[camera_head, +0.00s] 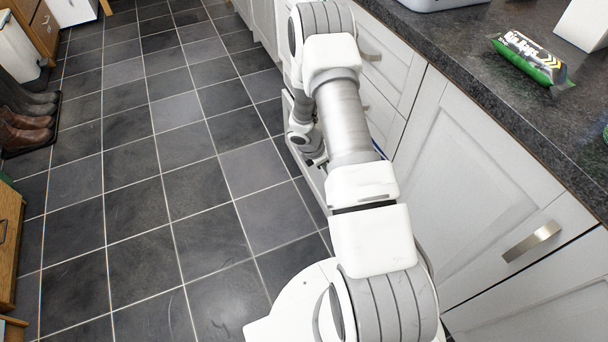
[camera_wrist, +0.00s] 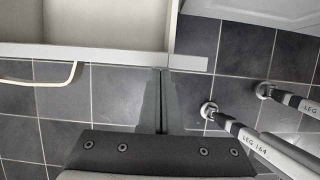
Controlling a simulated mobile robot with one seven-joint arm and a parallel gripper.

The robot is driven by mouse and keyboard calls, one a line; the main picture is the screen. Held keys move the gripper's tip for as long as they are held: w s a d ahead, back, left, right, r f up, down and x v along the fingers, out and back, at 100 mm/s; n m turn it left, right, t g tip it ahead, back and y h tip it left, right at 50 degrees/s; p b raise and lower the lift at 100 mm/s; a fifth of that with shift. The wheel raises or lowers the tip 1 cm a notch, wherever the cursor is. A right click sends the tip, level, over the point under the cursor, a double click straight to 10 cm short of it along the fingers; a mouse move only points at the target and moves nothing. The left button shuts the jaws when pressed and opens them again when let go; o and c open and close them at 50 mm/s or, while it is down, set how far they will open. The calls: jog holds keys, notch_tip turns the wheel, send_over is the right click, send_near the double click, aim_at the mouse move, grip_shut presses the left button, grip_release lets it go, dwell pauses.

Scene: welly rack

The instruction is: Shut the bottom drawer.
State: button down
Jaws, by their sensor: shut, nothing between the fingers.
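The bottom drawer stands open. In the wrist view its pale front (camera_wrist: 100,54) runs across the upper left, with the drawer's inside above it and a cream bar handle (camera_wrist: 45,82) at the left. In the head view a pale edge of the drawer (camera_head: 318,184) shows beside my arm, which hides most of the rest. My gripper (camera_wrist: 161,72) is shut and empty. Its fingertips are at the outer side of the drawer front, near its right end. I cannot tell whether they touch it. The gripper is mostly hidden in the head view.
Pale legs marked "LEG 164" (camera_wrist: 245,138) stand on the tiles at right in the wrist view. The worktop (camera_head: 450,60) holds a green-and-white packet (camera_head: 533,62). Boots (camera_head: 25,120) stand at the far left. The tiled floor (camera_head: 160,170) left of my arm is clear.

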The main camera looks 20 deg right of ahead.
jog(key=d+p, duration=0.1)
jog(key=d, duration=1.3)
jog(key=shift+d+p, duration=0.3)
jog(key=shift+p, duration=0.1)
